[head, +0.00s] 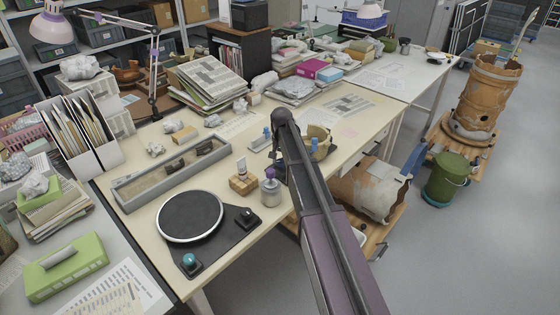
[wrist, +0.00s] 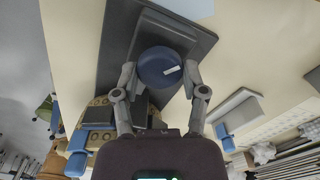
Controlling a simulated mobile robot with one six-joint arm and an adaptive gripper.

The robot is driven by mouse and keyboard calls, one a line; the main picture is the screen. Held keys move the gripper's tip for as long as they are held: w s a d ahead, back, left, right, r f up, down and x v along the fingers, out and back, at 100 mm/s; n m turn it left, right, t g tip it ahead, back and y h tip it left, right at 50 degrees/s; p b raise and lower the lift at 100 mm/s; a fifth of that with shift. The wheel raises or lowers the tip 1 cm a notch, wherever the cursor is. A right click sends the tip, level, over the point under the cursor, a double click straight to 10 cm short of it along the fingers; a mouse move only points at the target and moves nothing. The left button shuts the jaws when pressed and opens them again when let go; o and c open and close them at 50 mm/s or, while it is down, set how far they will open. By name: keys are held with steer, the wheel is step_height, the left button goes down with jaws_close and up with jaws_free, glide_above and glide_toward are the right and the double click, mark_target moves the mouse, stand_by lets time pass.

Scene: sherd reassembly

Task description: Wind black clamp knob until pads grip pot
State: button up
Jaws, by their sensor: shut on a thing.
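The clamp knob (wrist: 160,67) is a dark, bluish-black disc with a white mark, seen near the middle of the wrist view. My gripper (wrist: 160,72) is shut on it, one finger on each side. The knob sits over a dark grey clamp base (wrist: 188,38). Blue pads (wrist: 98,110) show left of my fingers, by a tan, dark-spotted part of the pot (wrist: 99,101); I cannot tell whether they touch it. In the head view the tan pot (head: 319,137) stands partly behind my arm, which hides the knob and my fingertips.
On the bench, a wooden block (head: 243,184), a grey jar (head: 270,193) and a black turntable (head: 190,216) stand left of my arm. A long grey tray (head: 150,187) lies behind them. A large patched vessel (head: 368,190) rests on a low wooden stand at right.

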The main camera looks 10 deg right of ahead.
steer(key=shift+s+m, duration=0.2)
steer(key=shift+m, duration=1.1)
steer(key=o, duration=1.1)
steer(key=shift+o, duration=0.2)
steer(key=shift+w+r, duration=0.1)
steer(key=shift+w, duration=0.05)
